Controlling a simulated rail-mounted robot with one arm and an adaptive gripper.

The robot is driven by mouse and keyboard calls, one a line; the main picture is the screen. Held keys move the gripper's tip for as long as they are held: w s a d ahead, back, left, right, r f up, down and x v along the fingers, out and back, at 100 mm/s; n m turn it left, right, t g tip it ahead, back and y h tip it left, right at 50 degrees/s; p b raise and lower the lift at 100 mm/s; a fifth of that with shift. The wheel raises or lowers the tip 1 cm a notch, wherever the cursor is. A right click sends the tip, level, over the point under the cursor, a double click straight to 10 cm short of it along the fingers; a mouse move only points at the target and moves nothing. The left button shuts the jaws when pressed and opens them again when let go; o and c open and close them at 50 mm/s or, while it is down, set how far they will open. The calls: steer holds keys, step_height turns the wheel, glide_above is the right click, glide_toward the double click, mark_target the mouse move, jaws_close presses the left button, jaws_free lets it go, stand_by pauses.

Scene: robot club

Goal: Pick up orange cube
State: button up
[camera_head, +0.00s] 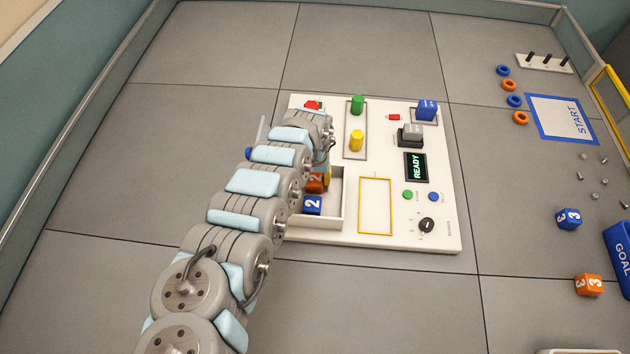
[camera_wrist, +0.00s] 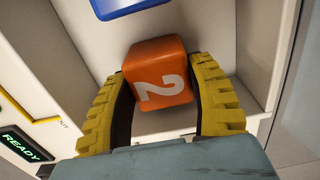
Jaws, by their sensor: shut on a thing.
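The orange cube (camera_wrist: 158,75), marked with a white 2, sits between the two yellow ridged fingers of my gripper (camera_wrist: 163,88) in the wrist view. Both fingers press against its sides. In the head view the orange cube (camera_head: 315,183) shows partly, beside my arm, at the white open tray (camera_head: 338,195) on the board. My gripper is mostly hidden behind my arm there. I cannot tell whether the cube touches the tray floor.
A blue cube (camera_head: 312,205) marked 2 lies in the tray close to the orange cube. The white board (camera_head: 445,215) also carries green and yellow cylinders, knobs and a READY display (camera_head: 416,167).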

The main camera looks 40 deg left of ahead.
mark_target(314, 178)
steer(key=shift+r, duration=0.1)
steer(key=shift+r+p, duration=0.3)
steer(key=shift+r, duration=0.25)
step_height(314, 178, up, 2)
steer(key=shift+a+r+p, duration=0.1)
steer(key=shift+a+p, duration=0.05)
steer(key=shift+p, duration=0.2)
steer(key=s+d+r+p, duration=0.1)
steer(key=s+r, duration=0.1)
steer(key=s+d+r+p, duration=0.3)
steer(key=s+r+p, duration=0.1)
steer(key=r, duration=0.1)
steer(key=shift+s+d, duration=0.3)
steer(key=shift+s, duration=0.05)
steer(key=s+d+r+p, duration=0.2)
steer(key=s+p, duration=0.3)
steer(key=p, duration=0.4)
steer(key=shift+d+r+p, duration=0.3)
steer(key=shift+d+p, duration=0.1)
steer(key=shift+d, duration=0.2)
